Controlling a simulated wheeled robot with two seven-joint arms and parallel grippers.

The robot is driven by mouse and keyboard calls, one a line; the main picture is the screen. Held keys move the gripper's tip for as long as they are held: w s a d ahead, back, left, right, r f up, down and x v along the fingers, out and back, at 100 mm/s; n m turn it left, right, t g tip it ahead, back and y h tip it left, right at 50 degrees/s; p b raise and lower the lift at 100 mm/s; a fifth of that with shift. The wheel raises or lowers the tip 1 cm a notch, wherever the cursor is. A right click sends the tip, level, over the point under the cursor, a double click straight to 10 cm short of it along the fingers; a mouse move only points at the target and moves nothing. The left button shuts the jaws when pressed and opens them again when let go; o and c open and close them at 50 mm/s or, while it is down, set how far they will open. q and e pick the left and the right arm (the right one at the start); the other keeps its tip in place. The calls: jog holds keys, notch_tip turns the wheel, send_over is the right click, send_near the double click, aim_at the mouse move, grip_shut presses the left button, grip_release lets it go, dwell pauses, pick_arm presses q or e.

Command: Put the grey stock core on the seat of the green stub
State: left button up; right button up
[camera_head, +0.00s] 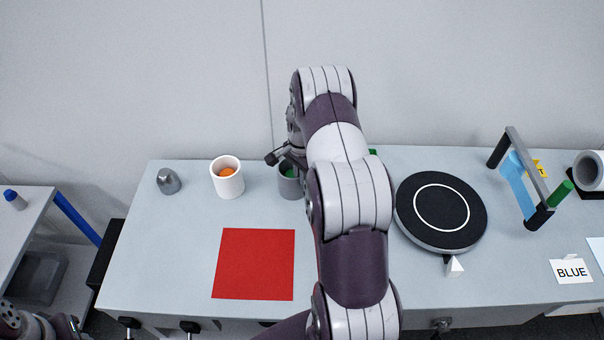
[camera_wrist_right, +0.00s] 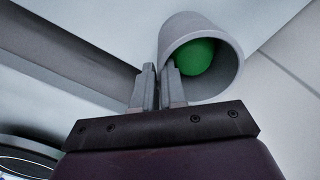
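The grey stock core (camera_head: 289,188) is a hollow grey tube standing on the table, partly behind my right arm. A green rounded end, which I take for the green stub (camera_head: 291,172), shows inside its mouth. In the right wrist view the core (camera_wrist_right: 226,50) surrounds the green end (camera_wrist_right: 194,57). Whether the core rests on the seat is hidden. My right gripper (camera_head: 279,157) is at the core's rim. In the wrist view its fingers (camera_wrist_right: 159,76) are close together with the tube wall between them. Part of my left arm shows at the bottom left; its finger opening is unclear.
A white cup (camera_head: 228,186) with an orange rounded thing (camera_head: 227,171) and a grey dome (camera_head: 168,182) stand left of the core. A red mat (camera_head: 254,264) lies in front. A black turntable (camera_head: 415,234) and a black-barred frame (camera_head: 526,165) stand to the right.

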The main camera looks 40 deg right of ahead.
jog(key=o, duration=0.3)
notch_tip(320, 180, up, 13)
jog(key=shift+f+b, duration=0.1)
jog(key=shift+b, duration=0.25)
dwell(0.5)
